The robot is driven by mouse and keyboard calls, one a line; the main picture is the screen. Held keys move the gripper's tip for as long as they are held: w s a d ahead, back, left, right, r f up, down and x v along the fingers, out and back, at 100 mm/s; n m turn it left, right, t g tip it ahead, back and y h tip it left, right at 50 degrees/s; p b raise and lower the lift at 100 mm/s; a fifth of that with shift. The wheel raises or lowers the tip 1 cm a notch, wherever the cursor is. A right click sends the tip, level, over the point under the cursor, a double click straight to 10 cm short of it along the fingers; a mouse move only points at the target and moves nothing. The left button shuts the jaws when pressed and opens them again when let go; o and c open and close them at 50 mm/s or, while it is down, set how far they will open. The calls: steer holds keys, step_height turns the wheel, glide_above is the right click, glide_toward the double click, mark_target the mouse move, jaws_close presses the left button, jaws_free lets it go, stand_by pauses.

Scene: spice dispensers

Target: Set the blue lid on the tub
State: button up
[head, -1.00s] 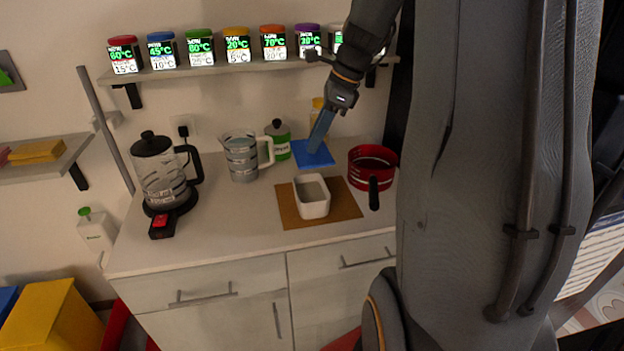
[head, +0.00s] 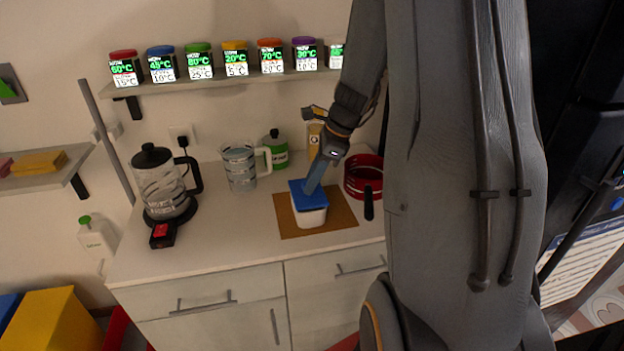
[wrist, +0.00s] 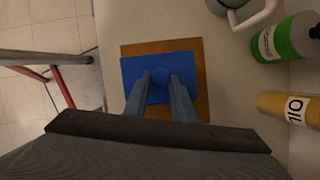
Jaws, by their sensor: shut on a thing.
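The blue lid (head: 307,203) is over the top of the white tub (head: 313,217) in the head view. I cannot tell whether it is fully seated. In the wrist view the lid (wrist: 133,69) lies flat below my gripper and hides the tub. My gripper (head: 310,190) points down at the lid's middle. In the wrist view its two fingers (wrist: 161,82) are shut on the lid's round knob (wrist: 161,76). The tub stands on a brown mat (head: 343,207) on the counter.
A red pot (head: 362,178) stands right of the mat, its dark handle toward the front. A measuring jug (head: 240,167), a green bottle (head: 276,149) and a kettle (head: 162,182) stand to the left and behind. A yellow-labelled bottle (wrist: 290,107) stands beside the mat.

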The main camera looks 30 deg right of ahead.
steer(key=shift+f, duration=0.2)
steer(key=shift+f, duration=0.3)
steer(key=shift+f, duration=0.15)
steer(key=o, duration=1.1)
steer(key=shift+c, duration=0.2)
